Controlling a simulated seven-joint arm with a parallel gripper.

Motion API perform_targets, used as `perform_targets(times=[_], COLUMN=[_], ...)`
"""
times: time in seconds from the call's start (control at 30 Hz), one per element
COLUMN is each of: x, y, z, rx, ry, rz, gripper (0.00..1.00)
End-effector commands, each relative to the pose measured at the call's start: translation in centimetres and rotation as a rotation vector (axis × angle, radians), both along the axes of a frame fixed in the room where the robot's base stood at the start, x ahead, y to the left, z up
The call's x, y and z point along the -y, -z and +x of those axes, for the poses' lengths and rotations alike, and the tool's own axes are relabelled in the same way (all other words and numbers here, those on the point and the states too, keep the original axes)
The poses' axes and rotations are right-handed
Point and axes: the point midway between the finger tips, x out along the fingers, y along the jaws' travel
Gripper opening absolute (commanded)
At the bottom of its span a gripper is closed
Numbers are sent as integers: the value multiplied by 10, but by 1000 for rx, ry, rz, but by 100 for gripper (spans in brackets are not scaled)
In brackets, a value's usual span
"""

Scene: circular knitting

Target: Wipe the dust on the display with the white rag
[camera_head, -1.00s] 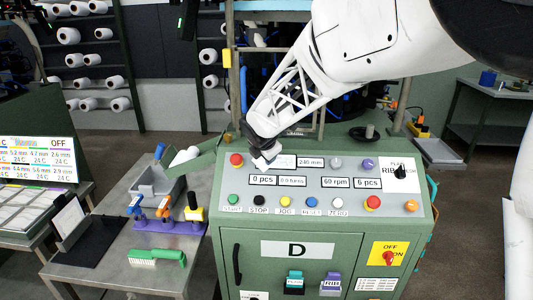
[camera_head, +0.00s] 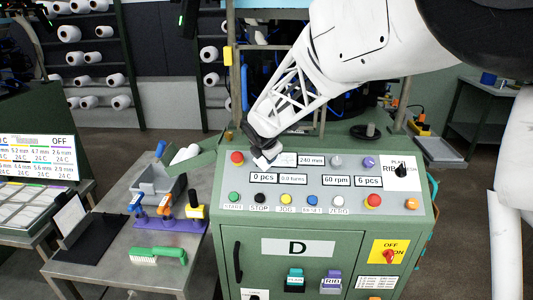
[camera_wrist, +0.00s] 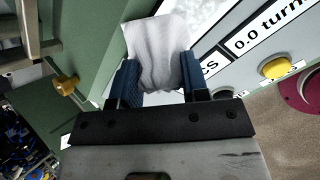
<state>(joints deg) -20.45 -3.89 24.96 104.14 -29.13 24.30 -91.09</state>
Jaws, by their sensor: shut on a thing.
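My gripper (camera_head: 260,150) is shut on the white rag (camera_wrist: 157,50), which sticks out between the blue fingers in the wrist view. In the head view a small part of the rag (camera_head: 264,161) shows below the gripper, at the upper left of the control panel. A small display (camera_head: 288,160) with a pale screen lies just right of the rag, partly hidden by it and the gripper. Faint marks show on this screen, but I cannot tell whether they are dust. The rag is over or against the panel; contact is unclear.
The green machine's panel (camera_head: 225,190) carries several buttons, a red button (camera_head: 237,158) left of the gripper and other readouts such as "0 pcs" (camera_head: 263,178). A side table (camera_head: 120,240) at the left holds a green brush (camera_head: 160,254) and a tool rack (camera_head: 165,222).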

Motion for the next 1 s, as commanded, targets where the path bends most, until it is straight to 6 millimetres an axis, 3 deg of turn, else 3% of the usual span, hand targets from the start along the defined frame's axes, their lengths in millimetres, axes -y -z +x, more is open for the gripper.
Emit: perform_targets(times=[0.37, 1.0], x=[5, 41], y=[1, -1], z=[1, 0], rx=[1, 1], ry=[1, 1], rz=[0, 1], gripper=[7, 7])
